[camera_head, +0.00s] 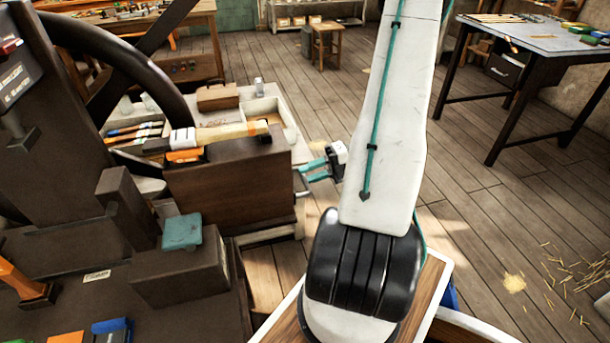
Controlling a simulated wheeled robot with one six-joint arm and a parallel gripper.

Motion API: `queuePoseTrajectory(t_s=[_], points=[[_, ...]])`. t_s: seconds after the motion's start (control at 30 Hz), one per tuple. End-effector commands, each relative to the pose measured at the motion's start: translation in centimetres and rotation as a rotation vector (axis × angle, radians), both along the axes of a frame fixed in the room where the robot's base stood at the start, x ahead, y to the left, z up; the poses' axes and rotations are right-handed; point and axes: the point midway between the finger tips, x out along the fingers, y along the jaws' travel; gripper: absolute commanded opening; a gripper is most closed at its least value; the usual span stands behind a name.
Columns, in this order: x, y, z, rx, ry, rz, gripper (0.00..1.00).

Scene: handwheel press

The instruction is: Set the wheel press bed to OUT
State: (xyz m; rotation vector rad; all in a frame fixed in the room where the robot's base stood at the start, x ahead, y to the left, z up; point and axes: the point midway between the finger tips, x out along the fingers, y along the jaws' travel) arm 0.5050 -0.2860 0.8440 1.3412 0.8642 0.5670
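The wheel press stands at the left, with a large dark handwheel (176,103) partly cut off by the top edge and a dark body (40,185). I cannot tell which part is its bed or where that is set. A small label plate (97,275) on the dark base is too small to read. An orange lever (22,282) stands at the left edge. My gripper (308,171) is right of the dark wooden block (232,190), its two teal fingers pointing left and apart, with nothing seen between them. A thin metal bar shows just below them.
Brushes and orange-handled tools lie on and behind the block. A pale tray (283,125) with compartments stands behind it. A teal pad (182,232) rests on a dark block in front. A worktable (540,38) is at the back right. Open wooden floor (470,170) lies between.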

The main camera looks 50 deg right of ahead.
Motion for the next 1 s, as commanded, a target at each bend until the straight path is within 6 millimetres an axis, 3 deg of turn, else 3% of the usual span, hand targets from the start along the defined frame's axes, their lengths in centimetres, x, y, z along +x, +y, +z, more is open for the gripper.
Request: queuePoseTrajectory(t_s=[0.1, 0.33, 1.0], points=[[-1.4, -1.9, 0.4, -0.002, 0.000, -0.006, 0.30], [-3.2, -4.3, 1.1, -0.002, 0.001, -0.005, 0.30], [-3.5, -4.7, 1.2, -0.001, 0.001, -0.003, 0.30]])
